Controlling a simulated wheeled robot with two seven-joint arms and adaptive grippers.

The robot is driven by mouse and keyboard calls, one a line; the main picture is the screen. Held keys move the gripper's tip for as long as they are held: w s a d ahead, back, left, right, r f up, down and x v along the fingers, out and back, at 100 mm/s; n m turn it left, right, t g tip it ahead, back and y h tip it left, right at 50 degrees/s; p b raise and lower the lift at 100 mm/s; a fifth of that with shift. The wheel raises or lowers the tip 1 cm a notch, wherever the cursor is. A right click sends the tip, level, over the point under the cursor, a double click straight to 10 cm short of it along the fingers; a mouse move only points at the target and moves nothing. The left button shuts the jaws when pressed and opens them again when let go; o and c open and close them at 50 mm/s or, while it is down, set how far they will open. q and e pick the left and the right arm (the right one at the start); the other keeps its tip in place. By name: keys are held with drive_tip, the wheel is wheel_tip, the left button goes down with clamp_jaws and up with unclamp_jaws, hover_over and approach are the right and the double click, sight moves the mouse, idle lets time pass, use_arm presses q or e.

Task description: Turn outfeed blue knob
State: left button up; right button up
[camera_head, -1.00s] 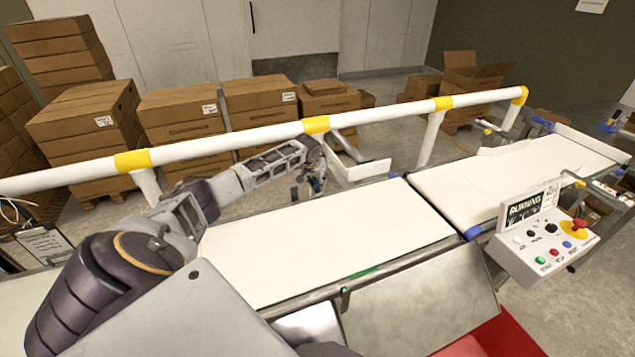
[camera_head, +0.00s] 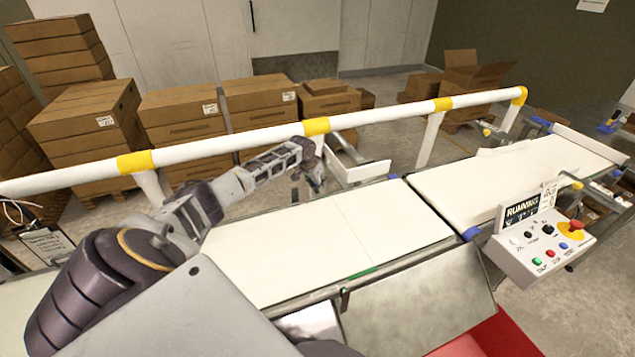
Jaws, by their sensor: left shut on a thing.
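My left arm reaches in from the left, across the near white belt (camera_head: 330,235), to its far edge. My left gripper (camera_head: 314,180) is at that edge, beside the side guide and below the white rail. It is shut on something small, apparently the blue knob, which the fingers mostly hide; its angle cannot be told. Another blue fitting (camera_head: 393,177) shows at the belt's far edge, to the right of the gripper. A blue part (camera_head: 472,233) sits at the near edge where the two belts meet. My right gripper is not in view.
A white rail with yellow bands (camera_head: 380,115) runs behind the belts, close to my left gripper. A metal side guide (camera_head: 360,172) stands just right of it. A control panel (camera_head: 540,250) with a red stop button stands at right. Cardboard boxes (camera_head: 180,125) are stacked behind the rail.

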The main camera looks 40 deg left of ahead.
use_arm(q)
drive_tip(key=shift+m+h, duration=0.4)
drive_tip(key=shift+m, duration=0.7)
drive_tip(key=o, duration=1)
drive_tip(key=shift+r, duration=0.1)
drive_tip(key=shift+v, duration=5.9)
